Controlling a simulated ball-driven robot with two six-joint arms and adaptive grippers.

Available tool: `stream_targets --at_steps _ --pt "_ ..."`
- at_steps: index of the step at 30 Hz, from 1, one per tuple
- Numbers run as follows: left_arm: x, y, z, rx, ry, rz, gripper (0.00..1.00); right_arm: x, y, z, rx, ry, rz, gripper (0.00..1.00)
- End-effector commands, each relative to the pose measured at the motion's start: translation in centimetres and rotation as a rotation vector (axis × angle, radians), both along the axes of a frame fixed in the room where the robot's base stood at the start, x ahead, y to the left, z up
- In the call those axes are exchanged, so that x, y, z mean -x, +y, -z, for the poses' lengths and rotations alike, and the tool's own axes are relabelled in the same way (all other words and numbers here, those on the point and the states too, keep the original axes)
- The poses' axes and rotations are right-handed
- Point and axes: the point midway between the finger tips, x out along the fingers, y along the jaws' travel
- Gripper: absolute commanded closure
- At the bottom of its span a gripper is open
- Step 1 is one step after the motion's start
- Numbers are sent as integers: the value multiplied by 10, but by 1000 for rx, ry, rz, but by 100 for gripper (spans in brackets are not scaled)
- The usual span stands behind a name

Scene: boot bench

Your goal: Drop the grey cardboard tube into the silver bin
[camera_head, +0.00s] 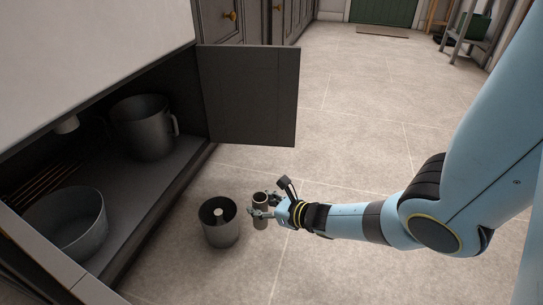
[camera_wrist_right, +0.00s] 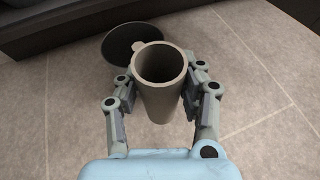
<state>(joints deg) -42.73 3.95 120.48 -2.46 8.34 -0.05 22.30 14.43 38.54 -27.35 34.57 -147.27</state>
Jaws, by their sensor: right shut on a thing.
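The grey cardboard tube (camera_head: 260,222) stands upright in my right gripper (camera_head: 262,207), just right of the silver bin (camera_head: 221,238) in the head view. In the right wrist view the tube (camera_wrist_right: 160,95) is between the two fingers of my right gripper (camera_wrist_right: 160,90), its open end towards the camera. My right gripper is shut on it. The bin (camera_wrist_right: 115,46) shows beyond the tube's left side, partly hidden by it. A pale upright piece (camera_head: 219,218) shows inside the bin. I cannot tell how high the tube is above the floor. My left gripper is out of view.
An open low cabinet (camera_head: 165,185) is at the left, with a large grey pot (camera_head: 143,130) and a grey basin (camera_head: 75,228) inside. Its dark door (camera_head: 250,95) stands open behind the bin. The tiled floor (camera_head: 350,130) is mostly clear.

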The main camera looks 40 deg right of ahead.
Motion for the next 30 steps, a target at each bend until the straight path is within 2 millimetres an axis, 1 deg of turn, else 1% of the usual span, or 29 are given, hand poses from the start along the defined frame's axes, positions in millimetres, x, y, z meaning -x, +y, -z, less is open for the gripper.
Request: stream_targets --at_steps 3,5,6,8,9,11,12,15,19,25,30 --pt "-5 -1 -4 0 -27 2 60 -20 8 -10 -2 -4 44 78" --pt "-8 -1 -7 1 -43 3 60 -29 10 -15 -2 -3 67 78" --pt "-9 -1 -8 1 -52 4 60 -38 14 -21 -2 -5 85 78" --pt "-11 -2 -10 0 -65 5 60 -49 18 -30 -4 -4 113 78" --pt "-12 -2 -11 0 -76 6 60 -60 23 -38 -3 -6 131 78" --pt "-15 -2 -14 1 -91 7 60 -74 30 -51 -4 -6 158 78" --pt "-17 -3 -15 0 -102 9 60 -84 35 -61 -5 -7 174 78" --pt "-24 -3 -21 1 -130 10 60 -95 44 -73 -1 -2 180 78" --pt "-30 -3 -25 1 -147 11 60 -100 50 -78 0 0 178 78" --pt "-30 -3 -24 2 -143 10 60 -106 56 -82 1 0 177 78" --pt "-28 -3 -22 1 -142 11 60 -106 57 -81 0 1 178 78"
